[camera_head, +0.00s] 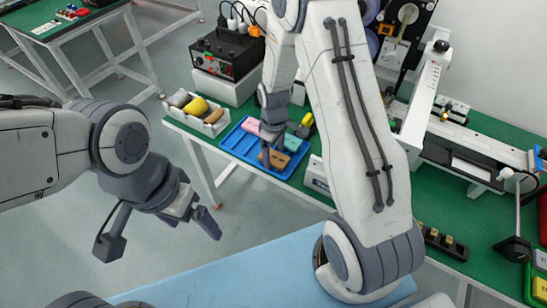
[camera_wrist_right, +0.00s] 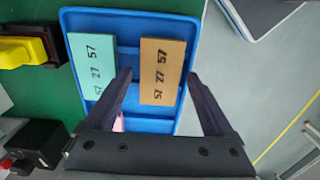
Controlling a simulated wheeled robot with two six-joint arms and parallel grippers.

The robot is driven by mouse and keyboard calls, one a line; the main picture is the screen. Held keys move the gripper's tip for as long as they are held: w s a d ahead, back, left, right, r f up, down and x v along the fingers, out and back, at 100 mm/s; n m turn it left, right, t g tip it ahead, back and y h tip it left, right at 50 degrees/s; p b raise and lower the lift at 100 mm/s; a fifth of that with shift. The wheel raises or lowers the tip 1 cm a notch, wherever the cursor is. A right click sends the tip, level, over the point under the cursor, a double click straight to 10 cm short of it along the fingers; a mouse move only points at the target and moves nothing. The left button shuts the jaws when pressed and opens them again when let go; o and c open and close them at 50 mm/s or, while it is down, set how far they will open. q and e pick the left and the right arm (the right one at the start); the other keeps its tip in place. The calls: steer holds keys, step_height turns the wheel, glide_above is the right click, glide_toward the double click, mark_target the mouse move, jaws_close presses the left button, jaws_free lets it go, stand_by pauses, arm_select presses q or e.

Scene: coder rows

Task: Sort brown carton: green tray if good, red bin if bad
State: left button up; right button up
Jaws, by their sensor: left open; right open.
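The brown carton (camera_head: 277,159) lies in a blue tray (camera_head: 240,143) on the green table. In the right wrist view the brown carton (camera_wrist_right: 161,70) shows printed numbers on its top and lies between the spread fingers of my right gripper (camera_wrist_right: 158,78). That gripper (camera_head: 271,156) is open above the carton; I cannot tell whether it touches it. My left gripper (camera_head: 200,218) is open and empty over the floor, left of the table. A green tray (camera_head: 538,287) with yellow-topped items is partly cut off at the right edge.
A teal carton (camera_wrist_right: 92,62) and a pink carton (camera_head: 256,128) share the blue tray. A white bin (camera_head: 197,116) of loose pieces and a black device (camera_head: 226,57) stand at the left. A printer-like machine (camera_head: 465,150) fills the right.

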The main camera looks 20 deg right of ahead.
mark_target(274, 157)
steer(key=shift+c, duration=0.3)
steer(key=c, duration=0.8)
steer(key=shift+r+p, duration=2.15)
steer(key=shift+r, duration=0.4)
